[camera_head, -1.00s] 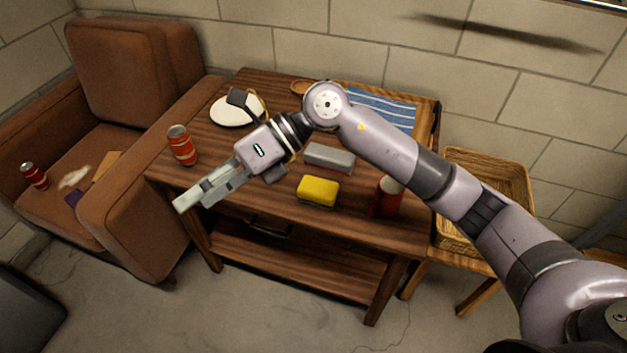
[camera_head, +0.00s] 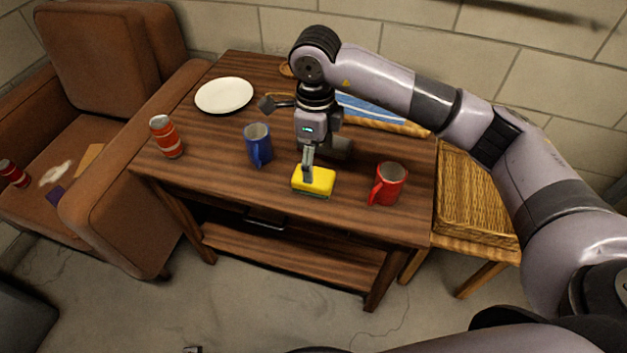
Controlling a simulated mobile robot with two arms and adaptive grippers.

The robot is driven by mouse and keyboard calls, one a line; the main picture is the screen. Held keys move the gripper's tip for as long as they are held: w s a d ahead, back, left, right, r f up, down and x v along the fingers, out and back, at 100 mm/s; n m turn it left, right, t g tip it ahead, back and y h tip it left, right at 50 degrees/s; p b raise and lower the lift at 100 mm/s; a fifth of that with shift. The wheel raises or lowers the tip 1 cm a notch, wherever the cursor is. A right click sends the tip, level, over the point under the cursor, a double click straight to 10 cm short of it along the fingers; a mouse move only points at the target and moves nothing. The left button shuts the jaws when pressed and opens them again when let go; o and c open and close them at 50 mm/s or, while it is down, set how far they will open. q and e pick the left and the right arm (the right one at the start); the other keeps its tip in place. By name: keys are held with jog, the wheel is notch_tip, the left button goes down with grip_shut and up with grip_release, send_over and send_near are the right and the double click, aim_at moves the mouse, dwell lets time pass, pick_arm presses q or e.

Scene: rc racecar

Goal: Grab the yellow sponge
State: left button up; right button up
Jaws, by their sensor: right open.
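The yellow sponge (camera_head: 318,182), with a dark green underside, lies flat on the wooden table (camera_head: 215,165) near its front edge. My right gripper (camera_head: 308,178) points down directly over the sponge's left part. It is open, and its fingers overlap the sponge in the picture. I cannot tell whether they touch it.
A red mug (camera_head: 388,184) stands close to the right of the sponge and a blue mug (camera_head: 259,146) to its left. A red can (camera_head: 166,137) and a white plate (camera_head: 224,95) are further left. A wicker basket (camera_head: 478,195) stands right of the table.

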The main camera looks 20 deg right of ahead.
aim_at(324, 179)
notch_tip(324, 179, down, 2)
jog(key=shift+f, duration=0.25)
jog(key=f, duration=0.4)
jog(key=shift+w+f+b, duration=0.35)
jog(key=shift+w+f, duration=0.05)
jog(key=shift+f, duration=0.2)
jog(key=shift+c, duration=1.3)
jog(key=c, duration=0.8)
pick_arm(q)
jog(key=r, duration=0.2)
jog(key=shift+w+r, duration=0.35)
jog(key=shift+w, duration=0.05)
pick_arm(e)
jog(key=shift+o, duration=0.2)
jog(key=shift+r, duration=0.1)
